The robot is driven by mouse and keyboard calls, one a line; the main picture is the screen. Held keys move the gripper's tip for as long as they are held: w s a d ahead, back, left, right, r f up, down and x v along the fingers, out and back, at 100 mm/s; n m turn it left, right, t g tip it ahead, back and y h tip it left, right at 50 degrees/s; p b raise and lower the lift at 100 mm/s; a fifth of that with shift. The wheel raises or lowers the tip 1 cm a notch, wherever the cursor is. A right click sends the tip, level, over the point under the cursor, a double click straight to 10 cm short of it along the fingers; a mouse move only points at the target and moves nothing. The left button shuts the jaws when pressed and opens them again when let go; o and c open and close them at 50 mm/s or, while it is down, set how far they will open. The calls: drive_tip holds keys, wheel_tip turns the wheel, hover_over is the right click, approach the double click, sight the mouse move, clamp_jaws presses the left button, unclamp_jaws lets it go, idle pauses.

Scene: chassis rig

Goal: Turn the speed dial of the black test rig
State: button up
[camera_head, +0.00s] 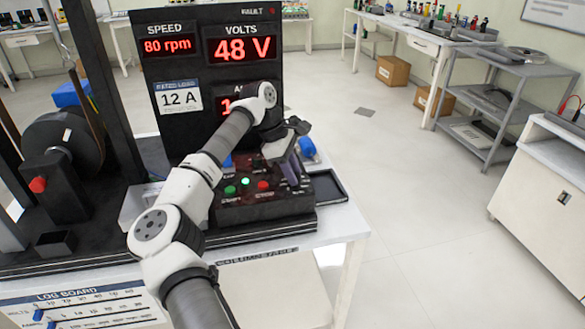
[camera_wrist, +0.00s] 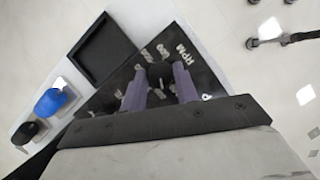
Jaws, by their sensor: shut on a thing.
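The black test rig (camera_head: 262,210) stands on a white bench, with a control panel at its front. Its upright display reads SPEED 80 rpm (camera_head: 168,46) and VOLTS 48 V (camera_head: 243,48); my arm partly covers a lower readout. The speed dial (camera_wrist: 158,72) is a small dark knob ringed by white numbers and the label RPM in the wrist view. My gripper (camera_wrist: 160,87) is shut on the dial, one finger on each side. In the head view my gripper (camera_head: 292,176) points down at the panel's right part and hides the dial.
Green and red buttons (camera_head: 263,185) sit left of my gripper. A black tray (camera_wrist: 103,48) lies beside the panel. Blue (camera_wrist: 50,101) and black objects stand near the bench edge.

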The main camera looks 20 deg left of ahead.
drive_tip(key=m+g+p, duration=0.1)
drive_tip(key=m, duration=0.2)
drive_tip(key=m+g+p, duration=0.1)
drive_tip(key=m, duration=0.2)
drive_tip(key=shift+w+r+m+g+y+p, duration=0.2)
drive_tip(key=shift+m+g+y+p, duration=0.1)
drive_tip(key=shift+p, duration=0.05)
drive_tip(key=m+p, duration=0.1)
drive_tip(key=m, duration=0.2)
drive_tip(key=m+g+y+p, duration=0.1)
drive_tip(key=m, duration=0.1)
drive_tip(key=shift+w+d+f+m+g, duration=0.1)
drive_tip(key=shift+f+m+g, duration=0.05)
drive_tip(key=shift+m+g, duration=0.2)
drive_tip(key=shift+y, duration=0.3)
drive_tip(key=o, duration=1)
drive_tip(key=shift+p, duration=0.3)
